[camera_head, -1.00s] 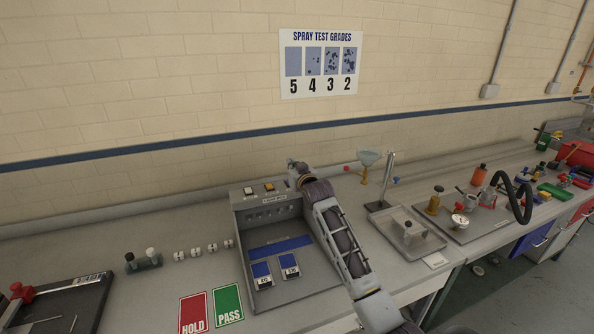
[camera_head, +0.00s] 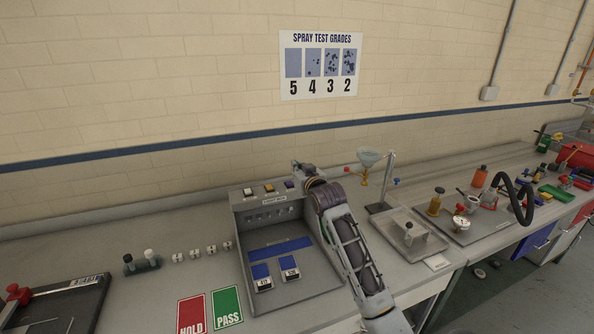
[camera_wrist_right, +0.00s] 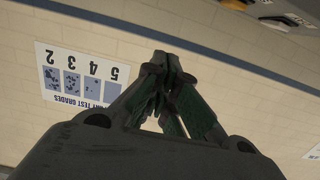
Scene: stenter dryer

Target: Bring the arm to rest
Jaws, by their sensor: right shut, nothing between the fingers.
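My right arm reaches up from the bottom of the head view across the right side of the grey light box (camera_head: 240,238). My right gripper (camera_head: 297,166) is at the far end of that arm, small in the picture, near the box's top right corner. In the right wrist view its fingers (camera_wrist_right: 163,75) come together at the tips, with nothing between them. The wall behind shows past the fingers. My left gripper is in neither view.
Two blue swatches (camera_head: 289,267) lie in the box. HOLD (camera_head: 191,314) and PASS (camera_head: 227,306) cards lie in front. A funnel stand (camera_head: 389,180) and metal tray (camera_head: 410,236) stand to the right. A dark board (camera_head: 62,304) is at the left.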

